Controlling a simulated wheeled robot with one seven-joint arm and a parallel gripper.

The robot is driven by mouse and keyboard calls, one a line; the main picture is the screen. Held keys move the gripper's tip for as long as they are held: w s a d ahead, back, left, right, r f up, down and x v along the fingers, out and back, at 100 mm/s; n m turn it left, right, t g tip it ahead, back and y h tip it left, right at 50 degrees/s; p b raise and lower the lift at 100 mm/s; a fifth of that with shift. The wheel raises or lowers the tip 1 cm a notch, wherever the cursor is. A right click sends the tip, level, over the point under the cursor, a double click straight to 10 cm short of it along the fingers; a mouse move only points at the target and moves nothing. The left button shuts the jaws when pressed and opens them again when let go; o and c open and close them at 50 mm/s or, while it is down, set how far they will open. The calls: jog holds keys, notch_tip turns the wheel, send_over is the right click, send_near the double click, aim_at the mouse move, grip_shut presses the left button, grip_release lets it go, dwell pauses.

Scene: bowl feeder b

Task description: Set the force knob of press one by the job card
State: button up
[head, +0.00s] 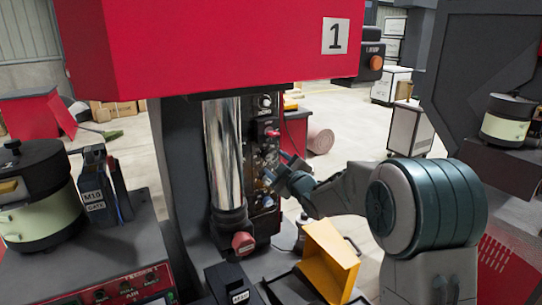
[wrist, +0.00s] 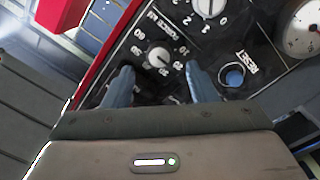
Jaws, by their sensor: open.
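Press one (head: 230,50) is the red machine with a "1" plate. The knob's exact setting is too small to read. I cannot make out a job card.
A larger white numbered knob (wrist: 208,6), a blue RESET button (wrist: 235,76) and a gauge (wrist: 303,28) sit near the force knob. A shiny column (head: 223,150) stands left of the panel. A yellow bin (head: 330,258) stands below my arm.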

aim_at(269, 158)
jog(key=shift+p+x, duration=0.55)
jog(key=shift+x, duration=1.55)
jog(key=c, duration=1)
